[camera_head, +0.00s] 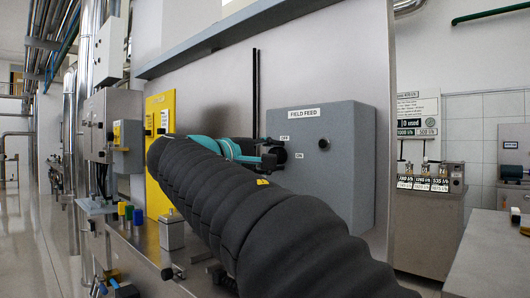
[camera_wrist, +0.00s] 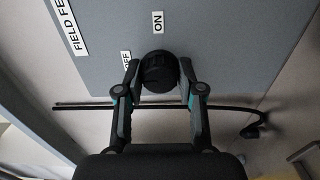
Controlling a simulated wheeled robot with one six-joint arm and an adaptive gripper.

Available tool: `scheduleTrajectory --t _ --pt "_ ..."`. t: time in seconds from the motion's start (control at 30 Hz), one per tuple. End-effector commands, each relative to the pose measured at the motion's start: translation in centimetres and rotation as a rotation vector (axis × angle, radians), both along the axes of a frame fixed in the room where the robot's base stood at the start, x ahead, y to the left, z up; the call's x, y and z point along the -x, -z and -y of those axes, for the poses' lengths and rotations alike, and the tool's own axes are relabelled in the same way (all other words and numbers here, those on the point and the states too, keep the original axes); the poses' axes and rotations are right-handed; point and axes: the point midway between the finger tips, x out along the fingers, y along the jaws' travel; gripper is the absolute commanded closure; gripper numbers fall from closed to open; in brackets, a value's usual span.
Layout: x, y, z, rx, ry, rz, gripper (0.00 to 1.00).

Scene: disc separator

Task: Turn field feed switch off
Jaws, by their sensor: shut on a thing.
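The field feed box (camera_head: 340,165) is a grey panel with a "FIELD FEED" label (camera_head: 305,113) on its front. Its black round switch knob (camera_wrist: 158,72) shows in the wrist view between the fingers of my gripper (camera_wrist: 159,80), which is shut on it. The "OFF" label (camera_head: 285,139) is above the knob and the "ON" label (camera_head: 299,155) to its right in the head view. In the head view my gripper (camera_head: 272,154) reaches the box front, and my arm covers part of the box. I cannot tell which label the knob points to.
A small dark button (camera_head: 323,143) sits on the box to the right of the knob. A yellow panel (camera_head: 160,170) stands to the left behind my arm. A black cable (camera_wrist: 170,105) runs along the wall in the wrist view. A grey cabinet (camera_head: 430,228) stands at the right.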

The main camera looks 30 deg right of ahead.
Motion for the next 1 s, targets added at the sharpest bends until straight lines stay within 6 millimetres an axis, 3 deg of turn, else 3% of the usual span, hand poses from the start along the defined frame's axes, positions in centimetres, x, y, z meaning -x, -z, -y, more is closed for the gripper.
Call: scheduleTrajectory --t 0.47,0.5,0.6,1.0 --pt "-0.01 -0.01 0.01 0.006 0.000 -0.015 0.97" --pt "-0.01 -0.02 0.01 0.006 0.000 -0.015 0.60" --pt "-0.01 -0.01 0.01 0.005 0.000 -0.014 0.37" --pt "0.14 0.00 -0.49 0.005 -0.001 -0.014 0.37"
